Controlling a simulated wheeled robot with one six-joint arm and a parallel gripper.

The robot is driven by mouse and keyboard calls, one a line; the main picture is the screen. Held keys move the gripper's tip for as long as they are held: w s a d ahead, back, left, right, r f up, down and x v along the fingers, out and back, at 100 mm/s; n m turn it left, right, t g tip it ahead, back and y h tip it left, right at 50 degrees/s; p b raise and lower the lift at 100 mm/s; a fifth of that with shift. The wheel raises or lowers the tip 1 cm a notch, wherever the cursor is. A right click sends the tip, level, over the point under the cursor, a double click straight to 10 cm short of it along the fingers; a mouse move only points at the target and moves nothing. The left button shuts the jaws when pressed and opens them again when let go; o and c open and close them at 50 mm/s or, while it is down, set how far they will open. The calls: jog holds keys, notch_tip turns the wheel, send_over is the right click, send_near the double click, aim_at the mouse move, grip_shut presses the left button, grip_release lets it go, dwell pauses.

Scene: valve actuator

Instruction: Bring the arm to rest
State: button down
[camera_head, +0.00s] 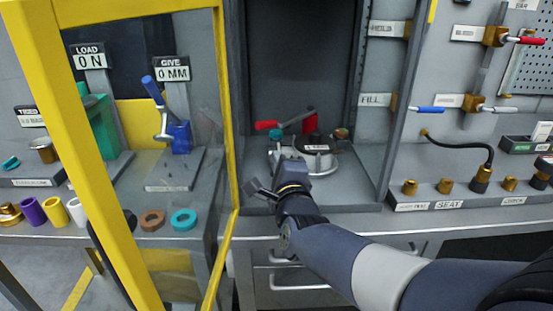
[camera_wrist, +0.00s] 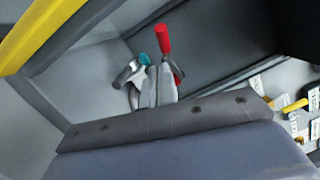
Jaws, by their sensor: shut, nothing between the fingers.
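My gripper (camera_head: 287,163) is at the front of the open bay in the middle of the head view, in front of a round pale metal fixture (camera_head: 318,160). In the wrist view its two fingers (camera_wrist: 158,75) lie close together, shut and empty. A red clamp handle (camera_head: 297,121) rises over the fixture; it also shows in the wrist view (camera_wrist: 163,40), beyond the fingertips. I cannot tell whether the gripper touches the fixture, as it hides part of it. My arm reaches in from the lower right.
A yellow-framed clear door (camera_head: 226,130) stands close left of the gripper. Left of it are a blue-handled press (camera_head: 180,137) and several rings and cups. On the right are a panel with red (camera_head: 528,40) and blue (camera_head: 428,109) valve levers and a shelf with brass fittings (camera_head: 446,186).

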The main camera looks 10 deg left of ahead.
jog(key=shift+w, duration=0.1)
jog(key=p+x, duration=0.1)
jog(key=x, duration=0.9)
jog(key=shift+w+a, duration=0.2)
jog(key=shift+w, duration=0.1)
jog(key=shift+s, duration=0.1)
jog(key=r+b+v, duration=0.1)
jog(key=v, duration=1)
jog(key=f+p+x, duration=0.1)
jog(key=p+x, duration=0.1)
jog(key=x, duration=0.9)
jog(key=w+d+p, duration=0.1)
jog(key=d+p, duration=0.9)
jog(key=d, duration=0.8)
jog(key=shift+f+p, duration=0.25)
jog(key=shift+p, duration=0.1)
jog(key=shift+d, duration=0.2)
